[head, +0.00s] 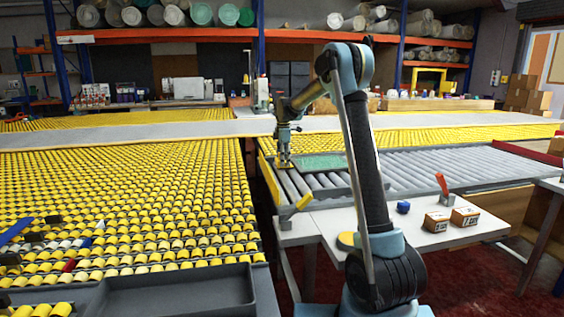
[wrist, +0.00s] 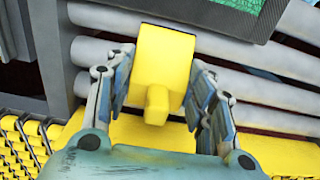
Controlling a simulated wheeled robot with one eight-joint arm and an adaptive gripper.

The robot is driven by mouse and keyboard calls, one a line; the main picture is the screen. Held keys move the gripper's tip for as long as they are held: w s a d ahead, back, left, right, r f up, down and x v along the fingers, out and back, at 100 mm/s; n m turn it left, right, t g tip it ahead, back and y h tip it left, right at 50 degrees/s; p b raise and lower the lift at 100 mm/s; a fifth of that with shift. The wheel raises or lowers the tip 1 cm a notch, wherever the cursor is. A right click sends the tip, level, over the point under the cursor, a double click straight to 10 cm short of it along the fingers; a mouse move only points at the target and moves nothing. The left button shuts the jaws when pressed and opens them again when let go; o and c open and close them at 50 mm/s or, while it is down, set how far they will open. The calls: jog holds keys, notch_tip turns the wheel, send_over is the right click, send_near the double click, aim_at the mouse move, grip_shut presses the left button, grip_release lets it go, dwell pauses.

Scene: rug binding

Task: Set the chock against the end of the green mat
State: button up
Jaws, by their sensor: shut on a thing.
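The yellow chock (wrist: 163,58), a block with a small knob, sits between the two fingers of my gripper (wrist: 158,84) in the wrist view. My gripper is shut on it. In the head view, my gripper (head: 284,152) points down at the left end of the grey roller bed, with the chock low beneath it. The green mat (head: 322,163) lies flat on the rollers just right of the chock. Its dark-edged near corner shows at the top of the wrist view (wrist: 228,12), apart from the chock. I cannot tell whether the chock touches the rollers.
Grey rollers (head: 420,170) run right from the mat. A white side table (head: 330,225) in front carries a blue item (head: 403,207), two small boxes (head: 436,222) and a red-handled tool (head: 443,188). A yellow roller table (head: 130,200) fills the left, with a dark tray (head: 180,290) nearest.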

jog(key=shift+f, duration=0.25)
jog(key=o, duration=1.3)
